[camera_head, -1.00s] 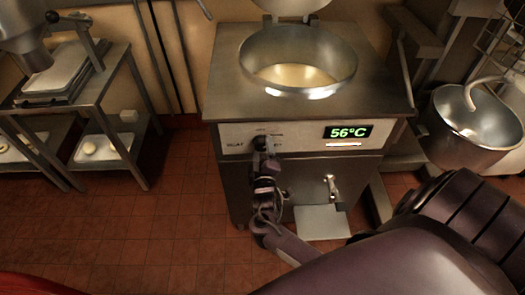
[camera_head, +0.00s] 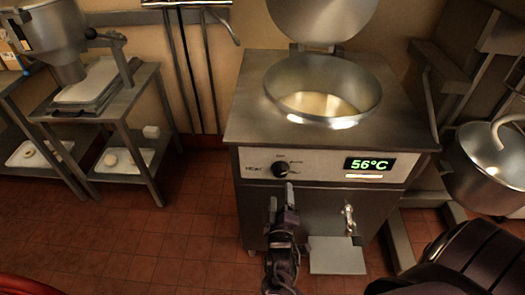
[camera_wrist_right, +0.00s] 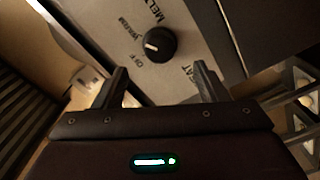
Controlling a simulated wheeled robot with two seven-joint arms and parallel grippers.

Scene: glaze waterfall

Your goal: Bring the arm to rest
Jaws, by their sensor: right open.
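My right gripper (camera_head: 281,196) is in the head view below the heat knob (camera_head: 281,169) of the steel kettle machine (camera_head: 250,110). In the right wrist view its two fingers (camera_wrist_right: 162,85) stand apart with nothing between them. The black knob (camera_wrist_right: 160,45) shows beyond the fingertips, and a gap seems to lie between them. Its white mark points to the left in the wrist view. The machine's display (camera_head: 369,164) reads 56°C. My left gripper is not in either view.
A drain tap (camera_head: 349,220) and a small plate (camera_head: 337,255) are on the machine's front, right of my gripper. A steel rack (camera_head: 125,135) with trays stands at the left. Red tiled floor (camera_head: 190,225) lies open between.

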